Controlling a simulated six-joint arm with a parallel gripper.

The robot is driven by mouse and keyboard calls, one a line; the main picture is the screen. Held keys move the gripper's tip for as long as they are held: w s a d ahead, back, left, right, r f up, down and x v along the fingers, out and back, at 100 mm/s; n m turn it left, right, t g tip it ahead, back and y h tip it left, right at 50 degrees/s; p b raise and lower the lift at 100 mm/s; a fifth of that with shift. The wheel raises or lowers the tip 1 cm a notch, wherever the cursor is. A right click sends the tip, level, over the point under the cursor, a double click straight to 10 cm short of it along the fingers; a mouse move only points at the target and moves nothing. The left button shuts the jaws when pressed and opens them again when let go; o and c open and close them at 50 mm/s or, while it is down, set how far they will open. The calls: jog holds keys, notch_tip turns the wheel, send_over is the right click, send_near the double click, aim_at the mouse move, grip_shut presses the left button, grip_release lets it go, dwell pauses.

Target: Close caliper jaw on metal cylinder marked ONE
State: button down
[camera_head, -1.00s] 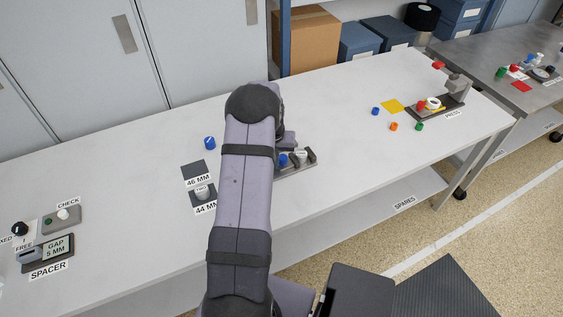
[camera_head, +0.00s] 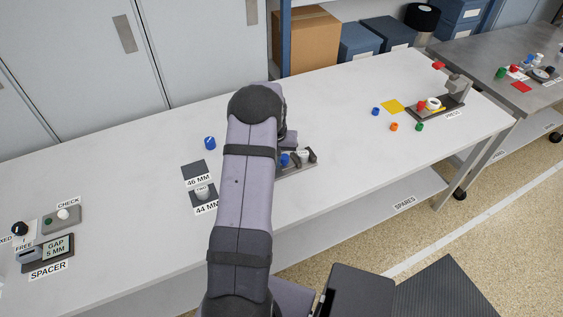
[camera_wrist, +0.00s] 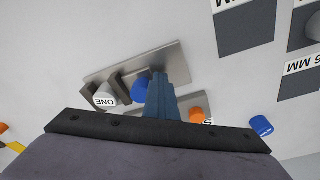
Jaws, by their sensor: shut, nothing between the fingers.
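The metal cylinder marked ONE (camera_wrist: 105,97) lies between the two dark jaws of the caliper (camera_wrist: 165,57) in the wrist view. I cannot tell whether both jaws touch it. A round blue knob (camera_wrist: 142,88) is on the caliper beside the near jaw. My gripper (camera_wrist: 160,80) is shut and empty, with its fingers just right of the blue knob; contact is unclear. In the head view my arm hides the gripper and part of the caliper (camera_head: 300,165), while the blue knob (camera_head: 285,160) and the pale cylinder (camera_head: 303,153) show.
Another metal cylinder (camera_head: 202,191) stands on the 44 MM pad; the 46 MM pad (camera_head: 194,174) is empty. A blue piece (camera_head: 210,143) stands behind. The spacer unit (camera_head: 48,252) is at far left, the press (camera_head: 445,100) at right.

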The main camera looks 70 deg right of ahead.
jog(key=shift+w, duration=0.1)
dwell(0.5)
jog(key=shift+w+a, duration=0.25)
jog(key=shift+a, duration=0.1)
jog(key=shift+r, duration=0.1)
notch_tip(320, 180, up, 8)
jog(key=p, duration=0.5)
jog(key=shift+p, duration=0.35)
dwell(1.0)
